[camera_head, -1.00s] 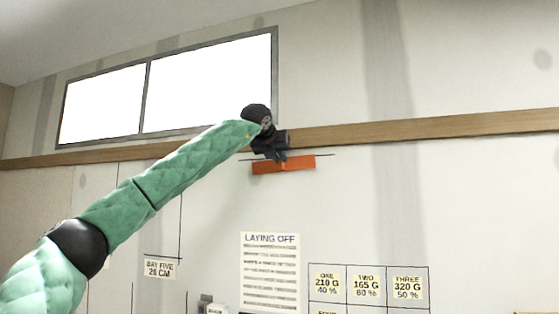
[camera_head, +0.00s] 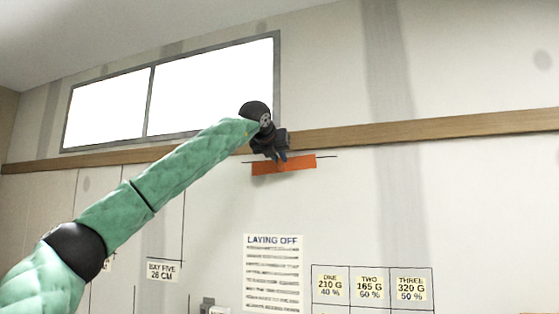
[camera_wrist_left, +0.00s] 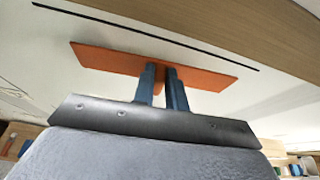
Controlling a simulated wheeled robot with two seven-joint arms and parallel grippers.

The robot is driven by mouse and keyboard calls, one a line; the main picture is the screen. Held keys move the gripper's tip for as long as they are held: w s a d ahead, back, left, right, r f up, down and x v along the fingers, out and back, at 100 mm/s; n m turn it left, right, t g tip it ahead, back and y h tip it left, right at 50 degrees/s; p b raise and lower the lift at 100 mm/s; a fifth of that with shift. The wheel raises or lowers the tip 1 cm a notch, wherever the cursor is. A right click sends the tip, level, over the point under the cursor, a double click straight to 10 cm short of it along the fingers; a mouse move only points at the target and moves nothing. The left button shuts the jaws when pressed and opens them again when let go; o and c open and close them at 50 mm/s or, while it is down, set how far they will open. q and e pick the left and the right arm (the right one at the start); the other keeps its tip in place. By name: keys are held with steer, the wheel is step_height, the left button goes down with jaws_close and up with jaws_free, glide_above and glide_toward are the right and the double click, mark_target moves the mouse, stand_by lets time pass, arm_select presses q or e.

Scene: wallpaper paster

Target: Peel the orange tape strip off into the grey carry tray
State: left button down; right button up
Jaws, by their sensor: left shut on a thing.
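The orange tape strip (camera_head: 298,164) lies flat along the wall just below the wooden rail, under a thin dark line. It also shows in the left wrist view (camera_wrist_left: 110,60), spreading to both sides of my fingers. My left gripper (camera_head: 282,157) is at the strip's middle, its arm reaching up from the left. In the left wrist view its two blue fingers (camera_wrist_left: 163,72) are close together, shut on a small orange part of the strip between them. The grey carry tray cannot be made out in these views. My right gripper is not in view.
A wooden rail (camera_head: 430,130) runs along the wall right above the strip, with a window (camera_head: 210,88) over it. A "LAYING OFF" notice (camera_head: 272,272) and a chart of labels (camera_head: 370,288) are lower down. The wall right of the strip is clear.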

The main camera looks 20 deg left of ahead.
arm_select(q)
steer(key=shift+s+b, duration=0.55)
steer(key=shift+s, duration=0.25)
steer(key=shift+s+f+b, duration=0.15)
steer(key=shift+s+b, duration=0.3)
steer(key=shift+b, duration=0.1)
steer(key=s+b, duration=0.4)
steer(key=s, duration=0.2)
steer(key=shift+a, duration=0.15)
stand_by(0.9)
